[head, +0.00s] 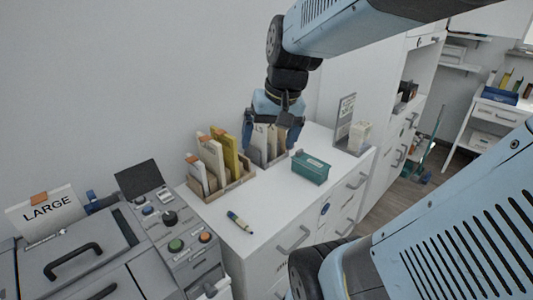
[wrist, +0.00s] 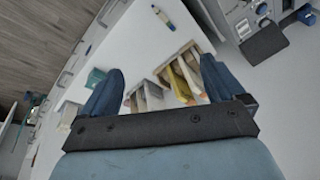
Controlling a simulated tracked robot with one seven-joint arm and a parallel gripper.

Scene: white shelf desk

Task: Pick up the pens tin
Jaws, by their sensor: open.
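A small teal box with an open-looking top (head: 310,169) stands on the white desk near its front edge; it is the best match for the pens tin, though I cannot read any label. In the wrist view the teal box (wrist: 94,78) shows at the left, partly hidden behind one finger. My gripper (head: 271,143) is open and points down, above and to the left of the teal box, over the file holders. Its two spread fingers also show in the wrist view (wrist: 160,72), with nothing between them gripped.
A holder with yellow and tan folders (head: 222,172) and a second holder (head: 267,150) stand at the back of the desk. A marker (head: 240,222) lies on the clear front area. A sign stand (head: 345,120) is right of the teal box. A grey machine (head: 80,250) is at left.

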